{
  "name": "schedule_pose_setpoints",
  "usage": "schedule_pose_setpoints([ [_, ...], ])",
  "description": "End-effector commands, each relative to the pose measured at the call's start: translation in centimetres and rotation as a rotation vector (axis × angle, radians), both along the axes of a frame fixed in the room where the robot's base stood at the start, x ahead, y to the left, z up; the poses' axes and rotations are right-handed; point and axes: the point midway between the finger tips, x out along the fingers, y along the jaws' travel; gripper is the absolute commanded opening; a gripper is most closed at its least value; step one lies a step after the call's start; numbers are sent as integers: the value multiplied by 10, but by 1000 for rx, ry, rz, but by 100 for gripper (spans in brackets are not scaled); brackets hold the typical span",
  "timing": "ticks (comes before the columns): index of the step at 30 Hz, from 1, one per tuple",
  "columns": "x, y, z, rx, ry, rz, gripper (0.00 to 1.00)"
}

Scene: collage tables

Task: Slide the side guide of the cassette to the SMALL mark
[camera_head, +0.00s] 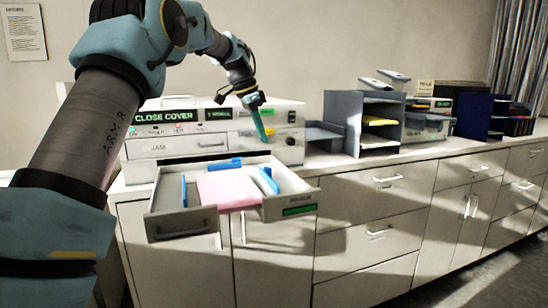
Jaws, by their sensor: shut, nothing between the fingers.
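The cassette (180,227) is a light grey tray pulled out from the front of the machine. A stack of pink paper (228,190) lies in it. A blue right guide (268,181) stands along the right edge of the paper. A thin blue left guide (184,191) stands at the left, with a gap to the paper. Another blue piece (224,164) is at the back. My gripper (266,139) is shut and empty, pointing down above and behind the right guide, apart from it. I cannot make out a SMALL mark.
The beige machine (285,148) behind the cassette shows "CLOSE COVER" on its display. A grey paper sorter (342,122) and other trays stand on the counter to the right. Drawers (370,184) lie below. The space above the cassette is open.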

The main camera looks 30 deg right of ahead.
Motion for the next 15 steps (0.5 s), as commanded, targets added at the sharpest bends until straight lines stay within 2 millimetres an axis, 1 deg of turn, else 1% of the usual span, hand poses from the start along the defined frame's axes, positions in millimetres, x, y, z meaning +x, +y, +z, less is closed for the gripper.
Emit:
schedule_pose_setpoints([
  [2,-1,-3,-5,0,1,-3,0],
  [5,-2,-7,-18,1,2,-3,0],
  [12,-3,-21,-58,2,3,-1,0],
  [15,-4,-26,-72,2,2,-1,0],
])
